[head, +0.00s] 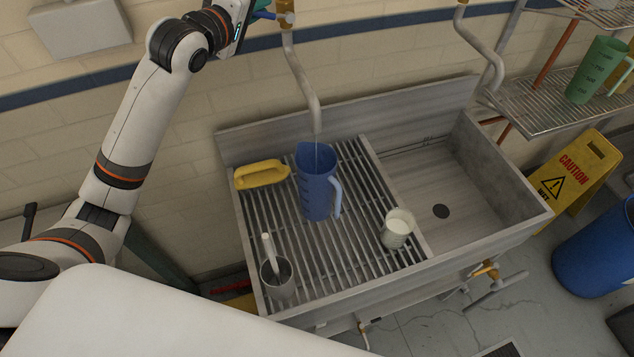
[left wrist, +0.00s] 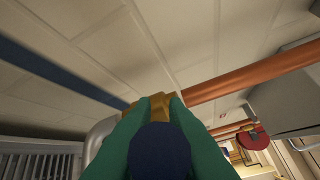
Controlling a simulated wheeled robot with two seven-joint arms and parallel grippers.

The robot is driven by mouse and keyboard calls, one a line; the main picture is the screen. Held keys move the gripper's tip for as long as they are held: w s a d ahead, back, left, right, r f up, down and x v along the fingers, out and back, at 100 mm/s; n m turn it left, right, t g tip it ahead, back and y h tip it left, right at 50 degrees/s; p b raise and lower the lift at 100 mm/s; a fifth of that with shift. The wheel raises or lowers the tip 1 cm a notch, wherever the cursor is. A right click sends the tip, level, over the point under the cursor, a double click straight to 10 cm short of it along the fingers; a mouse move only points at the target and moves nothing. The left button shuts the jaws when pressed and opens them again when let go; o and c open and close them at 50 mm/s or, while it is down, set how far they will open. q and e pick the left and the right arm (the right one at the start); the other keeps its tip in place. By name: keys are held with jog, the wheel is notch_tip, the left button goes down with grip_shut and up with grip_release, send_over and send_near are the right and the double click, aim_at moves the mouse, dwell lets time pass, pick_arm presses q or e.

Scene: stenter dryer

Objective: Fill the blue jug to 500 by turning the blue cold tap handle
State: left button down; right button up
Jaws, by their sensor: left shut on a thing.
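The blue jug (head: 316,190) stands upright on the slatted left side of the sink, under the spout (head: 303,80). A thin pale line, seemingly water, runs from the spout into the jug's mouth. The water level and any marks inside cannot be made out. The blue cold tap handle (head: 266,15) sticks out left of the brass valve at the top. My left gripper (head: 254,10) is shut on it. In the left wrist view the green fingers hold the dark blue handle (left wrist: 160,152), with the brass valve behind. My right gripper is not in view.
The right basin (head: 445,180) is empty. A green jug (head: 597,70) stands on the wire shelf.

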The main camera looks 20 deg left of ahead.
pick_arm(q)
jog(key=shift+w+d+r+m+g+y+p, duration=0.25)
jog(key=shift+r+m+g+p, duration=0.25)
jog(key=shift+p, duration=0.4)
jog(key=shift+w+d+r+m+g+y+p, duration=0.1)
jog(key=shift+d+r+m+g+y+p, duration=0.15)
jog(key=shift+m+g+p, duration=0.5)
jog(key=shift+w+d+r+g+y, duration=0.1)
jog(key=shift+d+r+g+y, duration=0.05)
jog(key=shift+r+g+y, duration=0.15)
jog(key=shift+w+d+r+m+g+y, duration=0.4)
jog(key=shift+d+m+g+y, duration=0.15)
jog(key=shift+m+g, duration=0.25)
jog(key=shift+f, duration=0.1)
dwell(3.0)
